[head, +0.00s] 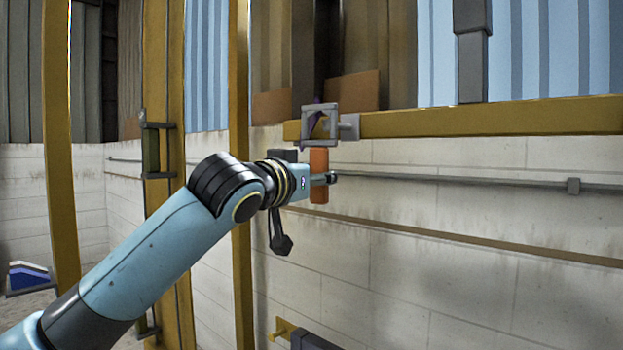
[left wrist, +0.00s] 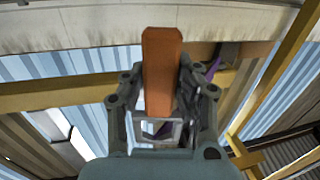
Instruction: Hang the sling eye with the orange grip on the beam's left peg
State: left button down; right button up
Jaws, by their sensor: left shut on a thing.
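The orange grip (head: 318,188) stands upright between the fingers of my left gripper (head: 326,179), which is shut on it. The grip also fills the middle of the left wrist view (left wrist: 162,72), between the fingers of my left gripper (left wrist: 160,95). Above the grip, the grey square sling eye (head: 305,127) overlaps the left end of the yellow beam (head: 480,118). A grey peg (head: 349,127) shows at the eye's right side. I cannot tell whether the eye is around the peg or in front of it. Something purple shows inside the eye. My right gripper is not in view.
A grey upright (head: 472,55) rises above the beam at the right. Yellow posts (head: 165,240) stand at the left. A grey rail (head: 470,180) runs along the pale wall behind. A yellow bracket (head: 285,328) shows at the bottom. The space below the beam's right part looks clear.

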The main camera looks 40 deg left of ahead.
pick_arm(q)
jog(key=shift+w+d, duration=0.1)
jog(key=shift+w, duration=0.65)
jog(key=w, duration=0.2)
jog(key=w+f+b, duration=0.1)
jog(key=w, duration=0.1)
jog(key=shift+w+d+f, duration=0.1)
jog(key=shift+w+d, duration=0.1)
jog(key=shift+w, duration=0.2)
dwell(0.4)
jog(key=c, duration=0.9)
grip_release()
jog(key=shift+o, duration=0.2)
jog(key=shift+f, duration=0.1)
